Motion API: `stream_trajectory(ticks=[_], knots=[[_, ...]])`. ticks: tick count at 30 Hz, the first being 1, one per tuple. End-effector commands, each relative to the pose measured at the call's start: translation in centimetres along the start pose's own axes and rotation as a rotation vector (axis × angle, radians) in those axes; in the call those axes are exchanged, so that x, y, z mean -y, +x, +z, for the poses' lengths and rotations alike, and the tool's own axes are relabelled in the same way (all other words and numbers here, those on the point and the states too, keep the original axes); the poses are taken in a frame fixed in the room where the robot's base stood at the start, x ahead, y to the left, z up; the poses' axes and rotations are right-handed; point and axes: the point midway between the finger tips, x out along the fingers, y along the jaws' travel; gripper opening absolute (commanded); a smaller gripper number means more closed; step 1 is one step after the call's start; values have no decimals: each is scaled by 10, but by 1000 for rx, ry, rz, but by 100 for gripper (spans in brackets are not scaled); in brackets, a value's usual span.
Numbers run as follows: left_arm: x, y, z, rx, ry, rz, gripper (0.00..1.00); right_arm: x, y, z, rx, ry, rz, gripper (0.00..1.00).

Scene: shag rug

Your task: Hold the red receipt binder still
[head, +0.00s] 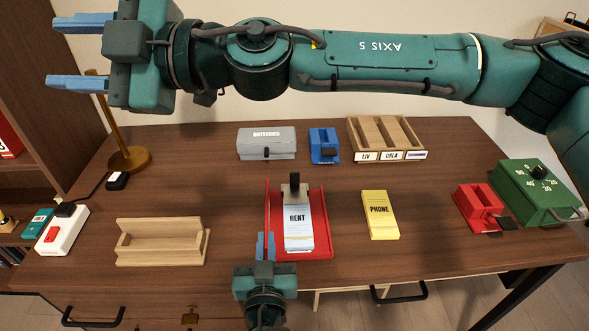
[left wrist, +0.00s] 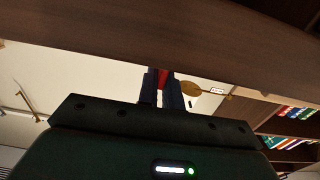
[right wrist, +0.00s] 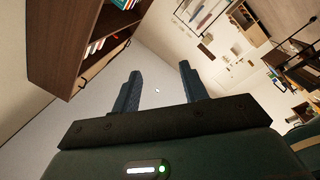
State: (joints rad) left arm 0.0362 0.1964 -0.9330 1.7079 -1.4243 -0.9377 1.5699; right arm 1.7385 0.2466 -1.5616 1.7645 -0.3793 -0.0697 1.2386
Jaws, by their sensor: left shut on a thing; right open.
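The red receipt binder (head: 322,215) lies open on the desk in the head view, with a white and blue RENT slip stack (head: 299,230) inside it. A wooden and black clip (head: 293,187) sits at the stack's top end. My left gripper (head: 266,242) is shut on the binder's left front edge. In the left wrist view a strip of red binder (left wrist: 163,77) shows between its fingers. My right gripper (head: 50,52) is open and empty, high at the upper left; the right wrist view shows nothing between its fingers (right wrist: 159,72).
A yellow PHONE pad (head: 380,215) lies right of the binder, a wooden holder (head: 162,242) left. Behind stand a grey BATTERIES box (head: 267,143), a blue punch (head: 324,146) and a wooden sorter (head: 386,138). A red punch (head: 478,207) and green box (head: 535,190) are at right.

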Motion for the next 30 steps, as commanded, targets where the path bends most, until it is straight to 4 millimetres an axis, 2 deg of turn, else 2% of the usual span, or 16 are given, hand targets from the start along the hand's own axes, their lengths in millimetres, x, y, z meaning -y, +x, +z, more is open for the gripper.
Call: stream_trajectory(ticks=[1,3,6,8,9,11,13,17,18,20,21,25,27,30], knots=[[0,0,0,0,0,-1,0,-25,5,1,1,43,125,44],[0,0,0,0,0,-1,0,-62,4,8,25,100,296,44],[0,0,0,0,0,-1,0,-107,-8,30,98,202,526,44],[0,0,0,0,0,-1,0,-129,-22,50,163,274,654,44],[0,0,0,0,0,-1,0,-140,-32,66,215,327,732,44],[0,0,0,0,0,-1,0,-152,-50,94,307,413,839,44],[0,0,0,0,0,-1,0,-156,-74,129,431,522,944,44],[0,0,0,0,0,-1,0,-137,-121,198,707,750,1074,44],[0,0,0,0,0,-1,0,-123,-135,218,801,826,1093,44],[0,0,0,0,0,-1,0,-99,-155,246,943,940,1103,44],[0,0,0,0,0,-1,0,-80,-167,261,1036,1014,1096,44],[0,0,0,0,0,-1,0,-18,-199,294,1304,1230,1020,44],[0,0,0,0,0,-1,0,11,-210,302,1413,1320,962,44],[0,0,0,0,0,0,0,40,-220,307,1521,1410,889,44]])
